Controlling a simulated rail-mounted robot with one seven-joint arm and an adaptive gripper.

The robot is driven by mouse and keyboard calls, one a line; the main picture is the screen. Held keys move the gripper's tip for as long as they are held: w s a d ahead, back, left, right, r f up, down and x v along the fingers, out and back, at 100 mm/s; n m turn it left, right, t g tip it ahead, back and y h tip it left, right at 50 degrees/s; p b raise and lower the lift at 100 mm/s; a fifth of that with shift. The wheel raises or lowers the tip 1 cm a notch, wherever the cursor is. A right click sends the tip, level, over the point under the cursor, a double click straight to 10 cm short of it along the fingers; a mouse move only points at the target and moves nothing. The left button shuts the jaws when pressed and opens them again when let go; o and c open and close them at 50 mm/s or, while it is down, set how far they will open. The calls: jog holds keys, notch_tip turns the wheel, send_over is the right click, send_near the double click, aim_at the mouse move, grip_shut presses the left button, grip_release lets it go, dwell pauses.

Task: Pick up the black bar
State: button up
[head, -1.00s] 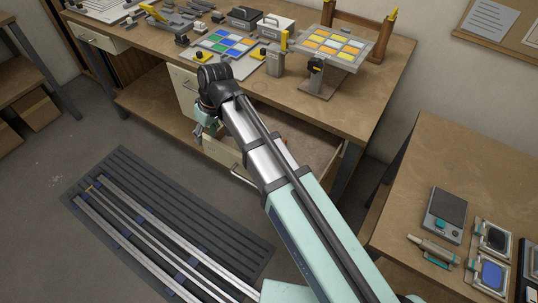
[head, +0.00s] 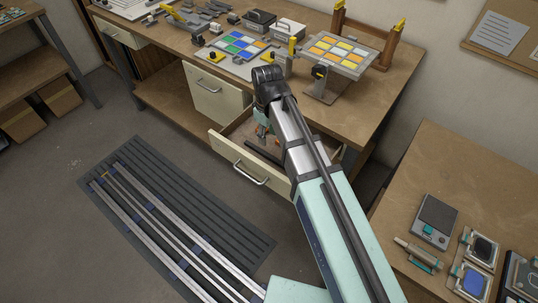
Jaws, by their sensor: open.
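A dark, narrow bar (head: 264,153), which looks like the black bar, lies in the open drawer (head: 236,160) under the workbench, just behind the drawer's front. My arm hides part of the drawer and perhaps one end of the bar. My gripper (head: 263,131) is open and points down over the drawer, a little behind the bar in the picture. It is small here and partly covered by my wrist. I cannot tell its exact height above the bar, but nothing shows between its fingers.
The workbench (head: 395,82) edge is close behind my wrist. Colored glass panels (head: 240,45) and a tilted stand (head: 340,52) sit on it. Small orange items (head: 277,139) lie in the drawer. A side table (head: 410,190) stands at right.

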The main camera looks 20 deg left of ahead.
jog(key=p, duration=0.1)
send_over(269, 155)
jog(key=shift+w+a+f, duration=0.1)
jog(key=shift+a+f, duration=0.05)
jog(key=shift+f, duration=1.05)
jog(key=shift+a+f, duration=0.1)
jog(key=shift+f, duration=1.1)
jog(key=shift+d+f+p, duration=0.15)
jog(key=shift+f+p, duration=0.4)
jog(key=shift+f, duration=0.75)
jog(key=shift+d+f+p, duration=0.1)
jog(key=shift+f+p, duration=0.4)
jog(key=shift+f, duration=0.8)
grip_shut()
